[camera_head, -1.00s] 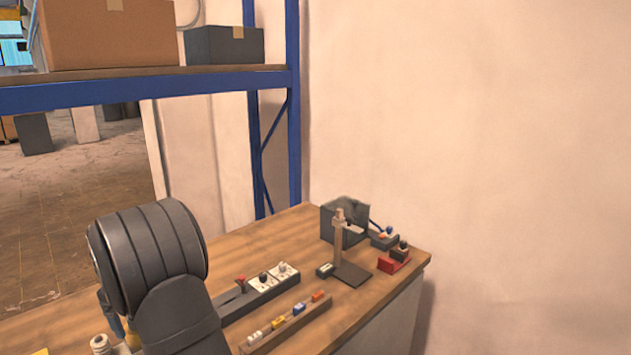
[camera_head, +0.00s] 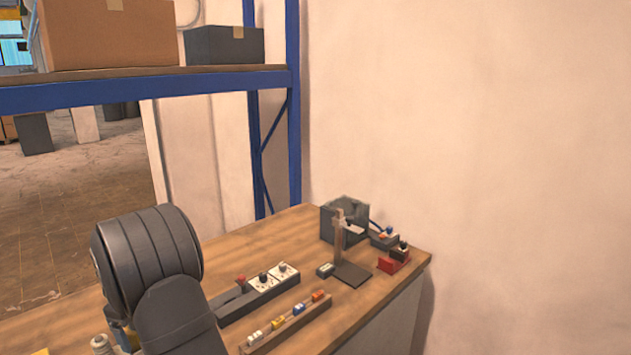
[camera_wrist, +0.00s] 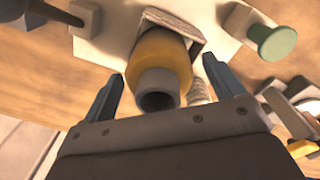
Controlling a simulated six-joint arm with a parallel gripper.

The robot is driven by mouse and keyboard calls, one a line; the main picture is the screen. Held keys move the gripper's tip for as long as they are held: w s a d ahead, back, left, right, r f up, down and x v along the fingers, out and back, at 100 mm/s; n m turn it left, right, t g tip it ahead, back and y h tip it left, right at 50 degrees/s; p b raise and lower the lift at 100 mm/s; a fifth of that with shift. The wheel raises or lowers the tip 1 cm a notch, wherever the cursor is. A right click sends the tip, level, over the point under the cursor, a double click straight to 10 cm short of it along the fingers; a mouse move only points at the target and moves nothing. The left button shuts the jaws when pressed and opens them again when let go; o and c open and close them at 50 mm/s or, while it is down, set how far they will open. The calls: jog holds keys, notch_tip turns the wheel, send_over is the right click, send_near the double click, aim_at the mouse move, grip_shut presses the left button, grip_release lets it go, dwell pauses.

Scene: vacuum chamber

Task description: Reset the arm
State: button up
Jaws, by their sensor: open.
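In the wrist view my gripper (camera_wrist: 160,84) is open, with its two dark fingers apart. A yellow cylindrical piece with a grey hollow end (camera_wrist: 160,70) shows between the fingers, with a visible gap on each side. In the head view my dark ribbed arm covers the lower left of the workbench (camera_head: 370,315), and my gripper's fingers are hidden there.
A dark open box (camera_head: 338,222) and a stand (camera_head: 352,272) are at the bench's far end. A control strip (camera_head: 262,290) and a rack of small coloured parts (camera_head: 290,325) lie nearer. The wrist view shows a green knob (camera_wrist: 274,42). Blue shelving (camera_head: 150,92) stands behind.

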notch_tip(320, 180, up, 10)
jog(key=r, duration=0.1)
jog(key=s+f, duration=0.2)
jog(key=s, duration=1.1)
jog(key=s+f, duration=0.2)
jog(key=s, duration=1.1)
notch_tip(320, 180, down, 9)
jog(key=shift+w+a+r, duration=0.1)
jog(key=shift+d+r, duration=0.15)
jog(key=shift+r, duration=0.9)
jog(key=shift+d+r, duration=0.1)
jog(key=shift+r, duration=0.95)
